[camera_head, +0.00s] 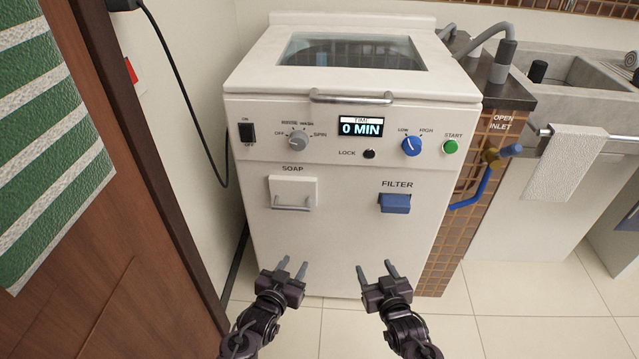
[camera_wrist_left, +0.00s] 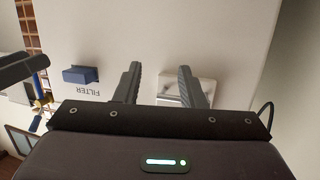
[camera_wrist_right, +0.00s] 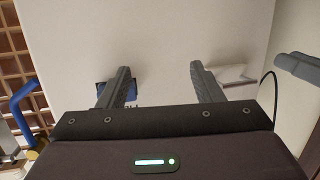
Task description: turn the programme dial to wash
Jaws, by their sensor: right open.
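The programme dial (camera_head: 298,140) is a grey knob on the upper left of the white washing machine's front (camera_head: 340,240). Small labels around it read OFF, RINSE, WASH and SPIN; I cannot tell for sure which one its pointer faces. My left gripper (camera_head: 292,265) is open and empty, low in front of the machine, well below the dial. My right gripper (camera_head: 376,267) is open and empty at a similar height to its right. Both wrist views show the fingers apart with nothing between them. The dial does not show in either wrist view.
An on/off switch (camera_head: 247,132), soap drawer (camera_head: 293,191), blue filter handle (camera_head: 395,203), blue temperature knob (camera_head: 411,146), green start button (camera_head: 450,146) and lid handle (camera_head: 351,97) are on the machine. A brown door (camera_head: 120,260) stands at left. A blue-handled inlet valve (camera_head: 510,150) is at right.

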